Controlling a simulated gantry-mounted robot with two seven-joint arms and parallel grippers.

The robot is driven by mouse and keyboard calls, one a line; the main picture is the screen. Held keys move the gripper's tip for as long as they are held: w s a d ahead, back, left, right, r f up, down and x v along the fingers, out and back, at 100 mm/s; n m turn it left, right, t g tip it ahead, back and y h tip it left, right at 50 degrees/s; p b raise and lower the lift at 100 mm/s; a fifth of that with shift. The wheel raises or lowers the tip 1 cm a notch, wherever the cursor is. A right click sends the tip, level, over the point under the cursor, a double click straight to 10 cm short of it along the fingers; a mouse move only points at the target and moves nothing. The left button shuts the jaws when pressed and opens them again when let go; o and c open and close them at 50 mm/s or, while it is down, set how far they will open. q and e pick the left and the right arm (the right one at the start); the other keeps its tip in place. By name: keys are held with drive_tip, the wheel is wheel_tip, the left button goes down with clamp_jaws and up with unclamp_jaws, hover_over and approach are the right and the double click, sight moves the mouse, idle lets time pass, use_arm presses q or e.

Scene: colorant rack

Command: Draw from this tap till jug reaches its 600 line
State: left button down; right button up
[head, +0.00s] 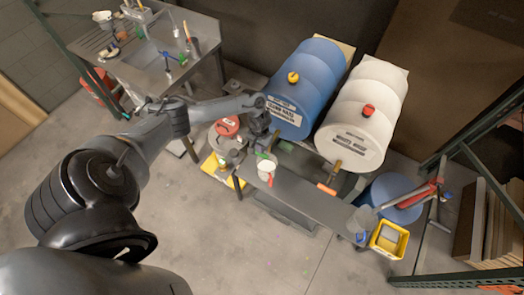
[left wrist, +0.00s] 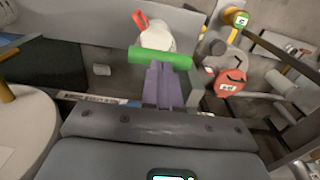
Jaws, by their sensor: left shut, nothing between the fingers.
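A blue drum (head: 305,85) and a white drum (head: 362,118) lie side by side on a rack. My left gripper (head: 262,146) is in front of the blue drum's lower front end. In the left wrist view its fingers (left wrist: 163,88) are shut and empty, with their tips at the green tap lever (left wrist: 160,58); I cannot tell whether they touch. The lever also shows in the head view (head: 266,156). A whitish jug (head: 265,167) with a red handle stands just beyond the lever, also in the left wrist view (left wrist: 157,37). Its level and lines are unreadable. My right gripper is out of view.
A narrow grey bench (head: 305,192) runs below the drums. A red-lidded container (head: 228,126) is left of my gripper. A yellow bin (head: 389,240) and a blue round lid (head: 395,198) are at the right. A sink counter (head: 150,60) stands at the back left. The front floor is clear.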

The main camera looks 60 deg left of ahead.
use_arm(q)
drive_tip(key=shift+f+b, duration=0.7)
drive_tip(key=shift+f, duration=0.75)
drive_tip(key=shift+r, duration=0.1)
wheel_tip(320, 180, up, 4)
drive_tip(key=p, duration=0.4)
drive_tip(key=shift+f+p, duration=0.25)
drive_tip(key=shift+p, duration=0.05)
drive_tip(key=shift+f, duration=0.1)
wheel_tip(320, 180, up, 5)
drive_tip(key=p, duration=0.5)
drive_tip(key=shift+p, duration=0.35)
drive_tip(key=shift+m, duration=0.3)
